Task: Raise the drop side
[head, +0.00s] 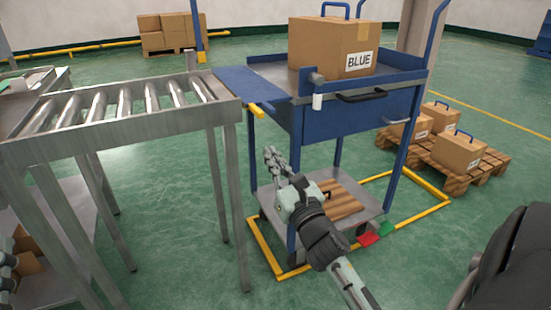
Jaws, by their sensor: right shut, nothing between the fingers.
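The blue cart's drop side (250,84) is a flat blue panel at the cart's left end. It lies about level, folded outward, with its outer edge by the end of the roller conveyor (120,122). A short yellow piece (257,112) shows just under its near corner. My right gripper (270,156) is shut and empty. In the picture it is below the drop side, in front of the cart's lower shelf, pointing up and left. Only small parts, apparently of my left arm, show at the left edge; its gripper is not visible.
A cardboard box (318,45) labelled BLUE, with a blue handle, stands on the cart's top deck. A black handle (361,96) projects from the cart's near side. Wooden slats (343,200) lie on the lower shelf. A pallet (466,178) with boxes is at right.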

